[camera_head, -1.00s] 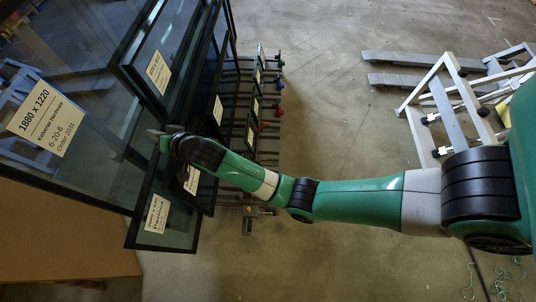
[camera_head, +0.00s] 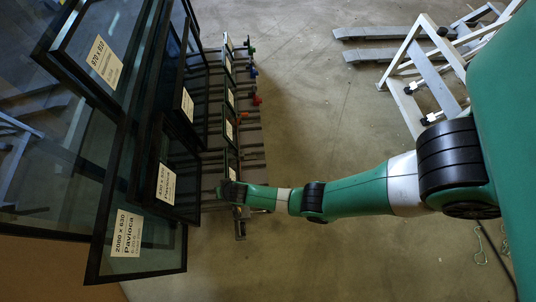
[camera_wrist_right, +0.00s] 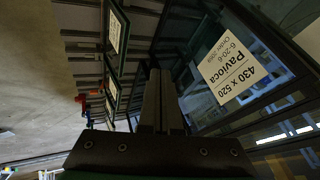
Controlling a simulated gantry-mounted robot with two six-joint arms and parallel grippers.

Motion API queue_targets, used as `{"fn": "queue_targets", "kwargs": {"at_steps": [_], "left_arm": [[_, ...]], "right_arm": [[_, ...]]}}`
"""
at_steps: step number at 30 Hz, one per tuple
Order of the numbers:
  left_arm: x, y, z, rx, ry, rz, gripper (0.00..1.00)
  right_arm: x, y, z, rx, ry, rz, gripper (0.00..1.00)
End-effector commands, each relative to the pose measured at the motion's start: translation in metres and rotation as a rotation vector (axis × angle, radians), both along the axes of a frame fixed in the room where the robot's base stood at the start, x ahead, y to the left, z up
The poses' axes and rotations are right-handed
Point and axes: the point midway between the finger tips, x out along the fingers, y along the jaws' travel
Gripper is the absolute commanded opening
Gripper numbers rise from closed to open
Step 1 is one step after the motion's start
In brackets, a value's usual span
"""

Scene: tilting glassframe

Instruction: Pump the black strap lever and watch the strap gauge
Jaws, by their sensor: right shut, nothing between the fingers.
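My right gripper (camera_head: 226,190) reaches in from the right to the edge of the racked glass panes; its fingertips are dark and hard to make out in the head view. In the right wrist view its two fingers (camera_wrist_right: 160,80) are together and empty, pointing in between the framed panes. A glass pane labelled 430 x 520 Pavioca (camera_wrist_right: 274,92) is right of the fingers; it also shows in the head view (camera_head: 178,205). I cannot make out the black strap lever or the strap gauge in either view. My left gripper is out of view.
The rack's grey bars (camera_head: 250,140) run beside the panes, with small red (camera_head: 257,100) and blue (camera_head: 253,72) parts at their ends. A white metal frame (camera_head: 425,75) stands at upper right. The floor between is clear.

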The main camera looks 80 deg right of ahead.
Motion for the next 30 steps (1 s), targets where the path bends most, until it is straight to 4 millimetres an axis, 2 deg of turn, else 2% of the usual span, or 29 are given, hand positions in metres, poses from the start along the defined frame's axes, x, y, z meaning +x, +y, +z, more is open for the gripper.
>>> {"fn": "queue_targets", "kwargs": {"at_steps": [1, 3, 11, 15, 18, 21, 24, 30], "left_arm": [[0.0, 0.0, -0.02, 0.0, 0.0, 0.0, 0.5], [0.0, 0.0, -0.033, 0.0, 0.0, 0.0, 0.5], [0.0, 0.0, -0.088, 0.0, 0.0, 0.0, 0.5], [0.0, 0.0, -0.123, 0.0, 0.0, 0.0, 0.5], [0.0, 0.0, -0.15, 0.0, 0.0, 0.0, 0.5], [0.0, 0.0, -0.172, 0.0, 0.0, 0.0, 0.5], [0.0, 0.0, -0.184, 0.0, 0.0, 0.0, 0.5], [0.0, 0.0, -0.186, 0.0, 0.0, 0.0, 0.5]], "right_arm": [[-0.015, -0.001, -0.033, -0.001, 0.035, -0.002, 0.0], [-0.035, -0.002, -0.063, -0.003, 0.081, -0.004, 0.0], [-0.113, -0.005, -0.17, -0.005, 0.249, -0.01, 0.0], [-0.157, -0.005, -0.227, -0.001, 0.331, -0.017, 0.0], [-0.183, -0.005, -0.265, 0.002, 0.373, -0.023, 0.0], [-0.199, -0.005, -0.293, 0.005, 0.395, -0.029, 0.0], [-0.207, -0.006, -0.308, 0.006, 0.405, -0.032, 0.0], [-0.207, -0.006, -0.309, 0.007, 0.405, -0.034, 0.0]]}}
